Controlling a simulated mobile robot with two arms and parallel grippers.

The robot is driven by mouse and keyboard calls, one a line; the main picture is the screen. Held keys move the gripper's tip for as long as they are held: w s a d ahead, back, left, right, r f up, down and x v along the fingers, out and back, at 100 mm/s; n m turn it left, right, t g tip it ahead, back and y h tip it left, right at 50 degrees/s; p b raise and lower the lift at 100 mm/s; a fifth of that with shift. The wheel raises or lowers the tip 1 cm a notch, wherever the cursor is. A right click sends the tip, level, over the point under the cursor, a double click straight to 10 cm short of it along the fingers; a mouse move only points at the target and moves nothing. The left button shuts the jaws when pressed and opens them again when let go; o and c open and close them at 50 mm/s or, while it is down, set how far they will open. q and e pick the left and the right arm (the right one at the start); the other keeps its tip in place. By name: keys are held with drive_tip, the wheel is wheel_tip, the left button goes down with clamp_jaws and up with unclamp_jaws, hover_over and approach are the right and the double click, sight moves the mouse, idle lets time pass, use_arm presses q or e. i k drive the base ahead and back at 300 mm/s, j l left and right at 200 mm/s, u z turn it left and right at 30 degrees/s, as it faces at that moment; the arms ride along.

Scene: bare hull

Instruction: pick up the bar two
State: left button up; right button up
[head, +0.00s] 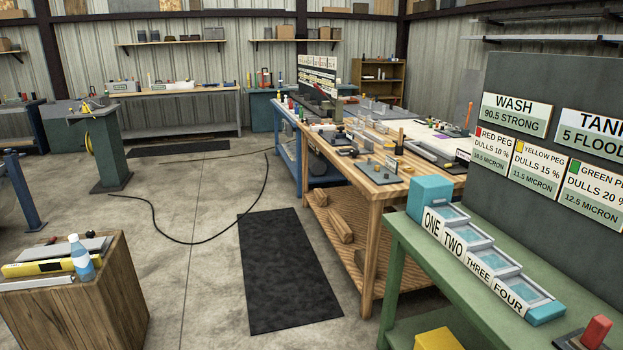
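A stepped holder with blue ends (546,314) lies on the green bench at the lower right. Its front faces carry the labels ONE, TWO, THREE and FOUR, running from far left to near right. The compartment behind the TWO label (453,240) shows a pale blue surface inside a grey frame. I cannot tell whether this surface is bar two or the compartment floor. Neither of my grippers is in view.
A dark board (550,120) with wash, tank and peg signs stands behind the holder. A red block (595,332) sits at the bench's near right. A wooden workbench (375,185) stands beyond. A black mat (287,270) and a cable (205,242) lie on the floor.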

sight(379, 139)
drive_tip(key=i+u, duration=0.1)
drive_tip(key=i, duration=1.15)
drive_tip(key=i+l, duration=0.1)
drive_tip(key=i, duration=1.1)
drive_tip(key=i+z, duration=0.3)
drive_tip(key=i, duration=0.15)
drive_tip(key=i+j+z, duration=0.1)
drive_tip(key=i+z, duration=0.2)
drive_tip(key=i, duration=0.15)
drive_tip(key=i+j+z, duration=0.3)
drive_tip(key=i, duration=0.15)
drive_tip(key=i+j+z, duration=0.3)
drive_tip(key=i, duration=0.15)
